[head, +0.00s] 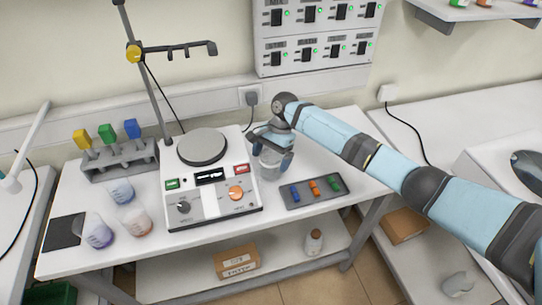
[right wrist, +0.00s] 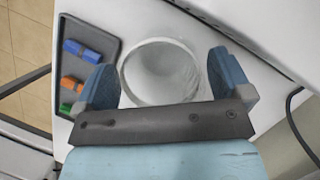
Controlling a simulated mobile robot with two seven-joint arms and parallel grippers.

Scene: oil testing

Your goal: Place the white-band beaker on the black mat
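A clear beaker (head: 269,171) with a pale, whitish look stands on the table just right of the hot plate; I take it for the white-band beaker, though its band is largely hidden by my fingers. My right gripper (head: 272,152) is lowered around it, one finger on each side. In the right wrist view the round rim of the beaker (right wrist: 160,72) lies between the blue fingers (right wrist: 165,85), with a narrow gap at the right finger, so the gripper looks open. The black mat (head: 62,232) lies at the table's left end. My left gripper is not in view.
The hot plate (head: 209,184) with its stand is between beaker and mat. Blue (head: 121,191), orange (head: 137,222) and purple (head: 98,233) beakers stand near the mat, the purple one at its right edge.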

